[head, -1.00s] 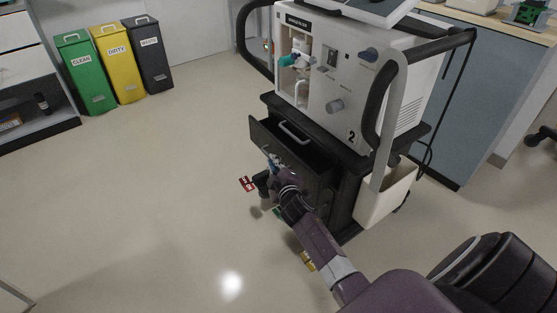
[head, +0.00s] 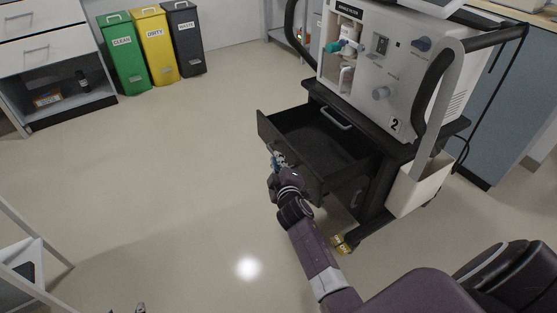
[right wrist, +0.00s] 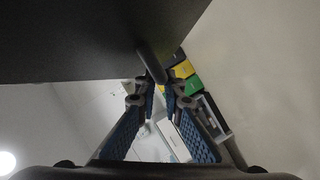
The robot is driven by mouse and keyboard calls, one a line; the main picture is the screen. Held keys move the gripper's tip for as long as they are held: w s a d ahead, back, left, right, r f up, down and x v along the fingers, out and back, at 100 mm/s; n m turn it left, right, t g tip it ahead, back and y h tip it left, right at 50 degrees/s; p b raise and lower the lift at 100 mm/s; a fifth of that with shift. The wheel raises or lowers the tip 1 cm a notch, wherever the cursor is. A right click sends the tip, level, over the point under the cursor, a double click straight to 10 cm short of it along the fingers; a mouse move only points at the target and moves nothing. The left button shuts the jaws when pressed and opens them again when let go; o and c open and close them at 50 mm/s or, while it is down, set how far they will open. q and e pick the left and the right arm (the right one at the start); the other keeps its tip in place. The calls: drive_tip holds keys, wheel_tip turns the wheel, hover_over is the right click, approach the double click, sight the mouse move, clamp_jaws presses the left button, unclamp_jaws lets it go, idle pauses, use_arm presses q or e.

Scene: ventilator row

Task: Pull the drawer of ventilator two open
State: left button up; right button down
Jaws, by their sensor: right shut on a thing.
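Ventilator two (head: 368,85), a pale unit marked "2", stands on a dark cart at upper right in the head view. The cart's dark drawer (head: 322,145) is pulled well out, and its inside looks empty. My right gripper (head: 277,160) is at the drawer's front face. In the right wrist view its fingers (right wrist: 153,85) close on a dark bar, the drawer handle (right wrist: 151,63), under the dark drawer front. The handle is hidden by the gripper in the head view. Small grey tips at the bottom edge may be my left gripper (head: 127,308); their state is unclear.
A pale bin (head: 418,186) hangs on the cart's right side. Green (head: 124,55), yellow (head: 155,45) and dark grey (head: 184,40) bins stand at the back left, beside a drawer cabinet (head: 50,60). A white-framed stand (head: 20,262) is at lower left. The floor between is clear.

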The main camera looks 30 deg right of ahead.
drive_tip(key=c, duration=2)
unclamp_jaws()
drive_tip(key=shift+c, duration=0.2)
drive_tip(key=shift+s, duration=0.1)
drive_tip(key=v, duration=1.2)
